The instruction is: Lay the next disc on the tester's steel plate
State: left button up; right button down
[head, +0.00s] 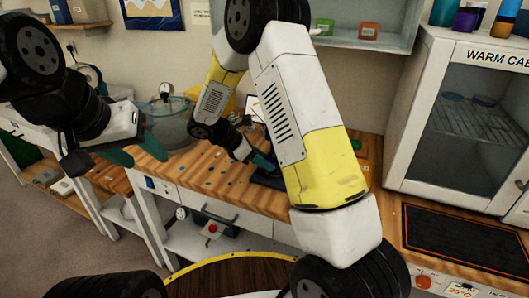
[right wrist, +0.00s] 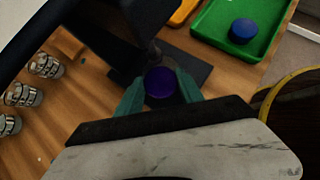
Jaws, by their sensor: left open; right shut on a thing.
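My right gripper (right wrist: 160,92) is shut on a dark purple disc (right wrist: 160,82), held between its two teal fingertips in the right wrist view. The disc is over the tester's dark base (right wrist: 197,72), close to a dark post. I cannot tell whether it touches the steel plate, which I cannot make out beneath it. In the head view my right gripper (head: 262,160) is at the dark tester, and my arm hides much of it. My left gripper (head: 132,150) is open and empty, off to the left. A blue disc (right wrist: 243,30) lies in a green tray (right wrist: 222,14).
An orange tray (right wrist: 184,11) lies beside the green tray. Several small metal-and-glass jars (right wrist: 46,65) stand left in the wrist view. A clear round vessel (head: 168,125) stands at the bench's back. The warm cabinet (head: 465,115) stands at right. The bench front (head: 240,197) looks mostly clear.

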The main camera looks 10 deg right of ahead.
aim_at(271, 160)
jog(key=d, duration=0.3)
jog(key=shift+w+d, duration=0.25)
jog(key=shift+a+f, duration=0.1)
jog(key=shift+f, duration=0.7)
jog(key=c, duration=0.7)
grip_release()
jog(key=shift+f, duration=0.15)
jog(key=shift+c, duration=0.2)
jog(key=shift+a+r, duration=0.2)
jog(key=shift+r, duration=0.1)
jog(key=v, duration=1.1)
jog(key=shift+a+r, duration=0.2)
jog(key=shift+a, duration=0.05)
